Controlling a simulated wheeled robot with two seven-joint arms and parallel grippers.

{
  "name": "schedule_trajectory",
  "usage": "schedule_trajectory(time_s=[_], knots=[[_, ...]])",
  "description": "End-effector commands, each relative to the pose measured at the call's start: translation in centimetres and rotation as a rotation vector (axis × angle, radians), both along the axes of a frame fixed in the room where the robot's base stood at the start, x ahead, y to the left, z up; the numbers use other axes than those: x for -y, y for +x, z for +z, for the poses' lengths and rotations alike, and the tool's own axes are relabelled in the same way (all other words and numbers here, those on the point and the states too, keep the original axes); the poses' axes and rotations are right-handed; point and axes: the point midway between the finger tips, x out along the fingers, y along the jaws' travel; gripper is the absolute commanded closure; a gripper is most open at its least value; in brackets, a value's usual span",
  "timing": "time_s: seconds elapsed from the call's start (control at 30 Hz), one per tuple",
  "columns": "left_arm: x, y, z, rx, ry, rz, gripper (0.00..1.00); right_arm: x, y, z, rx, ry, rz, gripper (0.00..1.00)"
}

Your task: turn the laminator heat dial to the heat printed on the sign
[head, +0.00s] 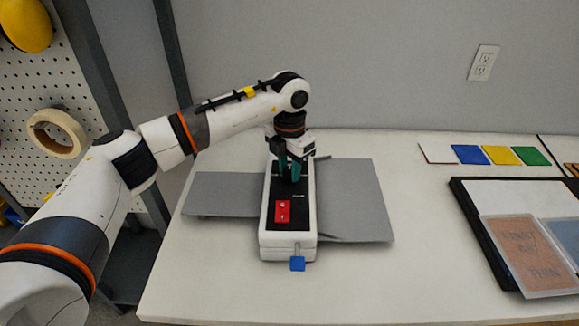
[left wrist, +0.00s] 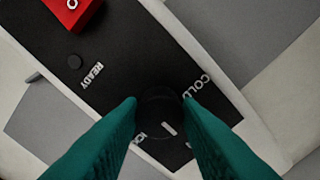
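The laminator (head: 267,232) is a white body with a black top panel, set on the table. Its heat dial (left wrist: 160,105) is a dark round knob, seen in the left wrist view near the panel's end. A short white mark (left wrist: 168,130) shows by the dial, beside COLD and another label partly hidden by a finger. My left gripper (head: 291,178) points down over the far part of the panel. Its teal fingers (left wrist: 160,100) stand on both sides of the dial and appear to touch it. In the head view they hide the dial. My right gripper is not in view.
A red switch (head: 282,211) and a blue-ended lever (head: 297,264) are on the laminator's near part. Grey sheets (head: 355,200) spread to both sides. At right, a black tray (head: 470,208) holds an orange printed sheet (head: 530,250); its text is hard to read. Coloured cards (head: 500,155) lie behind.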

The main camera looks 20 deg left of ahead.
Motion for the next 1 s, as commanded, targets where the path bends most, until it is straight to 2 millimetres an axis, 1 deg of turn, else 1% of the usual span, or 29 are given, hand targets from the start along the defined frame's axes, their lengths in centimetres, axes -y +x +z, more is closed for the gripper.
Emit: schedule_trajectory(time_s=[0.03, 0.1, 0.37, 0.47, 0.57, 0.67, 0.9, 1.0], knots=[[0.0, 0.1, 0.1, 0.003, -0.001, 0.001, 0.60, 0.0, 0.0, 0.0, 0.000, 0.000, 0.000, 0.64], [0.0, 0.1, 0.1, 0.002, -0.001, 0.001, 0.49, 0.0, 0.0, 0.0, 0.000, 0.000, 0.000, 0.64], [0.0, 0.0, 0.0, 0.000, 0.000, 0.001, 0.48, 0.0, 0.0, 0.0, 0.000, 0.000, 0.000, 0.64], [0.0, 0.0, 0.4, 0.001, 0.000, 0.001, 0.48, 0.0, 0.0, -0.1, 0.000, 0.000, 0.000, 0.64], [0.0, 0.1, 1.7, 0.003, -0.002, 0.001, 0.48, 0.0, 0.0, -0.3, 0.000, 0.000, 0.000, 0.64], [0.0, 0.1, 3.6, 0.005, -0.001, 0.001, 0.48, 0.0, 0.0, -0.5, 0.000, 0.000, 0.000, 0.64], [0.0, 0.1, 8.7, 0.005, -0.002, 0.001, 0.48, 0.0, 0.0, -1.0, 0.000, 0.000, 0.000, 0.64], [0.0, 0.1, 10.3, 0.003, -0.001, 0.001, 0.48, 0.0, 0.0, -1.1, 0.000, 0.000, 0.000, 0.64]])
